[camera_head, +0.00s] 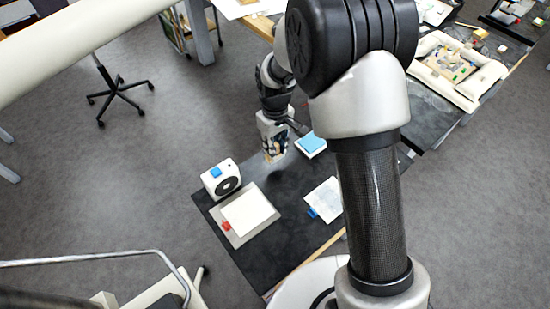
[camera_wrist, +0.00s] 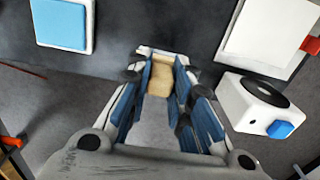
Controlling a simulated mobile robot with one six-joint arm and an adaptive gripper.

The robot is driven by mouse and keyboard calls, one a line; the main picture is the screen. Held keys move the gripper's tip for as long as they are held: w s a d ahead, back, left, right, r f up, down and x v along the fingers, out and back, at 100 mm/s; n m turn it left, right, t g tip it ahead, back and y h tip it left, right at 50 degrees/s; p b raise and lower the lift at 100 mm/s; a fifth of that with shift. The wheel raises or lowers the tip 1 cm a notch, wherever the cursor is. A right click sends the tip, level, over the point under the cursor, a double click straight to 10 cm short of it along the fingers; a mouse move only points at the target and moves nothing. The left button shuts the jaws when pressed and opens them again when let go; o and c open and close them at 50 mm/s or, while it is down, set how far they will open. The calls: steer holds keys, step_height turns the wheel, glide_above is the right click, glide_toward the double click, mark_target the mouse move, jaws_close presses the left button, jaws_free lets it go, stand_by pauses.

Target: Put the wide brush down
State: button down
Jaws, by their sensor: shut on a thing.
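My gripper (camera_wrist: 160,92) is shut on the wide brush, whose pale tan part (camera_wrist: 160,80) shows between the blue finger pads in the wrist view. In the head view the brush's pale end (camera_head: 274,157) points down below my gripper (camera_head: 273,146). The brush is near the far edge of the black table (camera_head: 275,240). I cannot tell whether it touches the table top. The rest of the brush is hidden between the fingers.
A white box with a dark round face and blue knob (camera_head: 222,179) stands left of the brush. A blue pad (camera_head: 311,143) lies to its right. A pale board with a red clip (camera_head: 248,214) and a paper sheet with a blue clip (camera_head: 324,199) lie nearer. Bare black table shows between them.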

steer(key=shift+f+b, duration=0.55)
steer(key=shift+f, duration=1.85)
steer(key=shift+f, duration=0.1)
steer(key=shift+f, duration=0.15)
steer(key=c, duration=1.4)
jaws_free()
steer(key=shift+c, duration=0.2)
step_height(320, 180, up, 13)
steer(key=p, duration=0.3)
steer(key=shift+f, duration=0.2)
